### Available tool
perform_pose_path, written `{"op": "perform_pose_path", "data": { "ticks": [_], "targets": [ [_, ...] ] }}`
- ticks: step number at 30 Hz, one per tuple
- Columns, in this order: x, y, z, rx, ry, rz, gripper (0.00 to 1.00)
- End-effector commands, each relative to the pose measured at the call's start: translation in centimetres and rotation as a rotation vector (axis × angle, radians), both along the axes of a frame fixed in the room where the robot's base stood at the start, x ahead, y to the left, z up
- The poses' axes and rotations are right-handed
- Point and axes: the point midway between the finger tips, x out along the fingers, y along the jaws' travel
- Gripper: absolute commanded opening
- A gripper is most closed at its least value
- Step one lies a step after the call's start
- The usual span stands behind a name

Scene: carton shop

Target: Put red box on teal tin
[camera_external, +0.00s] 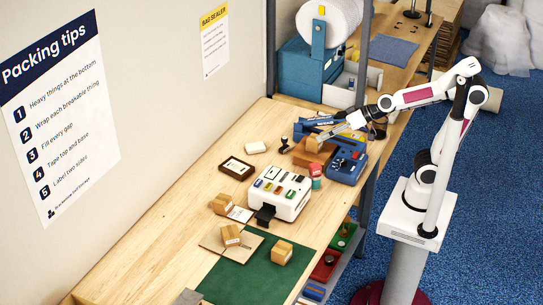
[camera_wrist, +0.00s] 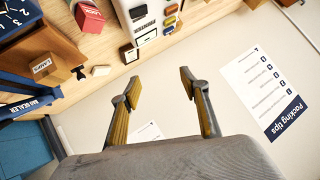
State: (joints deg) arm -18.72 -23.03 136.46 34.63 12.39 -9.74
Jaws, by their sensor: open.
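A small red box (camera_external: 315,169) shows beside the white label machine, with a teal tin (camera_external: 316,183) directly below it; the box appears to rest on the tin. In the wrist view the red box (camera_wrist: 88,17) is at the top left; the tin cannot be made out clearly there. My gripper (camera_external: 322,136) is above the bench, behind and apart from the red box, near the brown carton. In the wrist view my gripper (camera_wrist: 159,87) has its fingers wide apart with nothing between them.
A white label machine (camera_external: 282,192) stands left of the tin and a blue device (camera_external: 345,165) right of it. An open brown carton (camera_external: 308,154) is behind. The bench's left side is mostly clear.

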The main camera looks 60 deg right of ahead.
Motion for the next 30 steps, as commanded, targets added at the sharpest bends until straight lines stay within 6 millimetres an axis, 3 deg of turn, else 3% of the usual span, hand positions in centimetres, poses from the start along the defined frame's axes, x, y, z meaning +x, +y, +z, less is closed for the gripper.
{"op": "perform_pose_path", "data": {
  "ticks": [18,24,30],
  "targets": [
    [-14.8,-14.8,-6.7,-0.397,0.336,-0.054,0.45],
    [-16.8,-16.7,-7.5,-0.444,0.388,-0.084,0.45],
    [-16.9,-16.8,-7.5,-0.447,0.391,-0.084,0.45]
  ]
}}
